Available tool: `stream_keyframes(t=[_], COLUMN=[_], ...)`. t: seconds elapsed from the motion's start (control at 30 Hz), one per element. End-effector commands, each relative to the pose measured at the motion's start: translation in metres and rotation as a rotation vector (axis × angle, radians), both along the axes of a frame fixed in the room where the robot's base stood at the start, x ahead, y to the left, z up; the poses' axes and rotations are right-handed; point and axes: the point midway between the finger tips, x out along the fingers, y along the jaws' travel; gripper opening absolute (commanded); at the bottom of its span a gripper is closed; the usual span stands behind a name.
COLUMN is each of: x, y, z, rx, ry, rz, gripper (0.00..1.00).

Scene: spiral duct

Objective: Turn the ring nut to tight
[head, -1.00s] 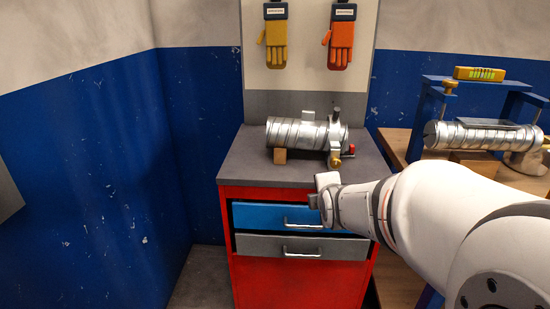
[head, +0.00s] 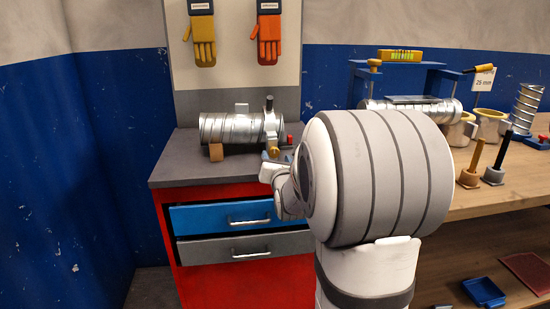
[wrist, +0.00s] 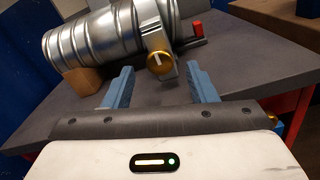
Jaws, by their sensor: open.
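The ring nut (wrist: 158,63) looks like a gold round knob with a pale line on its face, on the clamp at the near end of a silver spiral duct (wrist: 92,40). In the head view the ring nut (head: 274,152) is small, and the duct (head: 228,128) lies on the cabinet top. My gripper (wrist: 160,76) is open, with its two blue fingers spread on either side below the nut in the wrist view. They do not appear to grip it. In the head view my gripper (head: 276,158) is partly hidden by my arm.
A wooden block (wrist: 82,82) supports the duct. A red-tipped handle (wrist: 197,30) sticks out right of the nut. The grey cabinet top (head: 172,168) is otherwise mostly clear. A wooden bench (head: 515,180) with tools and another duct stands at right.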

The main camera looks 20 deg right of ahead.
Motion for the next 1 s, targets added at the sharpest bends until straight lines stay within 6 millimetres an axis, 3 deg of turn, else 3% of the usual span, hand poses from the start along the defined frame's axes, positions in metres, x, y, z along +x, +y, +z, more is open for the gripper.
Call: stream_keyframes(t=[0.2,0.5,1.0], x=[0.021,0.023,0.023], y=[-0.006,-0.007,-0.007], z=[0.000,0.000,0.000], rx=[0.001,0.002,0.002], ry=[0.000,0.000,0.000], rz=[0.000,-0.001,-0.002], gripper=[0.52,0.52,0.11])
